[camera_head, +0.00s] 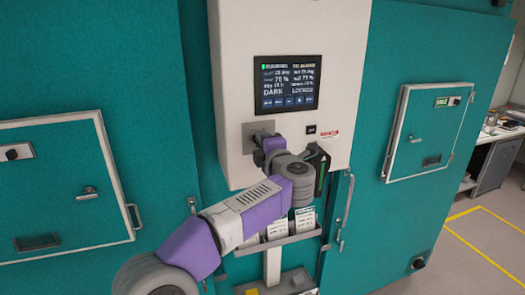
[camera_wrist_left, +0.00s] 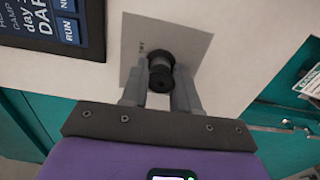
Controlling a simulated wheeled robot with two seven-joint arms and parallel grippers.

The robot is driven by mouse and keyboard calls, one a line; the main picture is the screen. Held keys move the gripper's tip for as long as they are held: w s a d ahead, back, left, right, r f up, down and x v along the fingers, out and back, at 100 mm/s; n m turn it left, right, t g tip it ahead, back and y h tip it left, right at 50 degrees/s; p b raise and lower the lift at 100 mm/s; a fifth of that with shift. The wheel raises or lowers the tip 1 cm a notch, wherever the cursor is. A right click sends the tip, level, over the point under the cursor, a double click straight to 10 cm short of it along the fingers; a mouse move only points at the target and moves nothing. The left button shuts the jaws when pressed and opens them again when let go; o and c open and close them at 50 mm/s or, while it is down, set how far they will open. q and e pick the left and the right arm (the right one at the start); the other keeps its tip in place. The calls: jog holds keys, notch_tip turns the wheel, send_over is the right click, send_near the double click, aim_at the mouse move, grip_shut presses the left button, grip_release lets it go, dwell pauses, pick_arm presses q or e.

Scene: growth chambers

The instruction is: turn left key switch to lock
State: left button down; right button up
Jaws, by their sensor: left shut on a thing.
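The key switch shows in the left wrist view as a dark round knob (camera_wrist_left: 160,80) on a grey square plate (camera_wrist_left: 195,45). In the head view the plate (camera_head: 248,130) is below the screen on the white control box, and the knob is hidden by my gripper. My left gripper (camera_head: 263,137) is at the plate. In the wrist view its two fingers (camera_wrist_left: 160,92) are closed on the sides of the knob. The angle of the key cannot be told. My right gripper is in neither view.
A dark screen (camera_head: 286,83) above the plate shows DARK at left and what looks like LOCKED at right. A small black switch (camera_head: 311,130) is to the right of the plate. Teal chamber doors (camera_head: 70,185) stand at both sides. Open floor (camera_head: 485,235) is at right.

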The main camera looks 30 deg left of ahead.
pick_arm(q)
jog(key=n+b, duration=0.3)
jog(key=n, duration=0.2)
jog(key=shift+f, duration=0.1)
jog(key=shift+n, duration=0.3)
dwell(0.4)
jog(key=c, duration=0.8)
grip_release()
jog(key=shift+c, duration=0.2)
jog(key=b+v, duration=0.2)
jog(key=v, duration=0.5)
jog(key=shift+s+d, duration=0.25)
